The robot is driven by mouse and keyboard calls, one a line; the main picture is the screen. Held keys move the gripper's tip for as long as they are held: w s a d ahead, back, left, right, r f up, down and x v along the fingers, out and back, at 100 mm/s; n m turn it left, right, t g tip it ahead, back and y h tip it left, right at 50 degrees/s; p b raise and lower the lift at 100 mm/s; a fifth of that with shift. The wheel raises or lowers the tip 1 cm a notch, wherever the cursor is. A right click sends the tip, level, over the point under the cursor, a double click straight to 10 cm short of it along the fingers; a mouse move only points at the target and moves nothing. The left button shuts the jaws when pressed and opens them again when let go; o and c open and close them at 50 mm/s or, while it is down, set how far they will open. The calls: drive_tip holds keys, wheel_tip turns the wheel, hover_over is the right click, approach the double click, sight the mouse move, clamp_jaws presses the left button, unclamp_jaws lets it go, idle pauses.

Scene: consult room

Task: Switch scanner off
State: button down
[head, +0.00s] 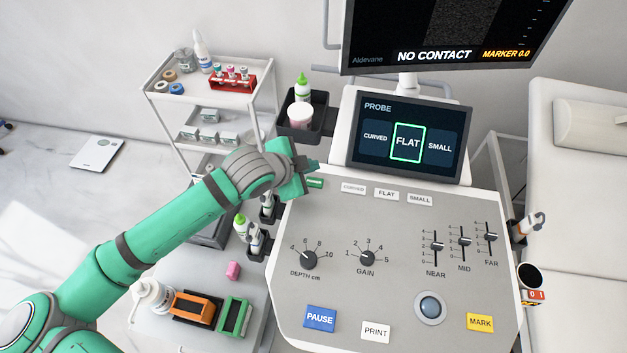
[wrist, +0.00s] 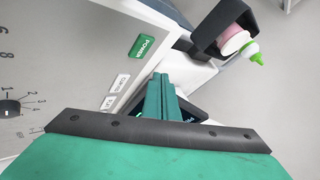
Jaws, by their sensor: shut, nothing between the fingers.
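The scanner's grey control panel (head: 395,225) fills the middle of the head view. Its green POWER button (head: 314,183) is at the panel's upper left corner, and it also shows in the wrist view (wrist: 145,47). My gripper (head: 312,170) is shut and empty, its fingertips just above and beside the button in the head view. In the wrist view, the closed fingers (wrist: 162,84) point past the button; I cannot tell whether they touch anything. The small touch screen (head: 410,138) is lit with FLAT outlined. The upper monitor (head: 455,30) is lit and reads NO CONTACT.
A black side bin (head: 304,125) with a green-capped bottle and pink-white cup sits close behind my gripper. CURVED, FLAT and SMALL keys (head: 386,194) lie right of the button. A white trolley (head: 205,105) stands at left, an examination couch (head: 585,220) at right.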

sight(311, 184)
drive_tip(key=shift+w+f, duration=0.1)
drive_tip(key=shift+f, duration=1.8)
drive_tip(key=shift+s, duration=0.2)
drive_tip(key=shift+w, duration=0.15)
drive_tip(key=shift+f, duration=0.15)
drive_tip(key=shift+f, duration=0.3)
idle(0.6)
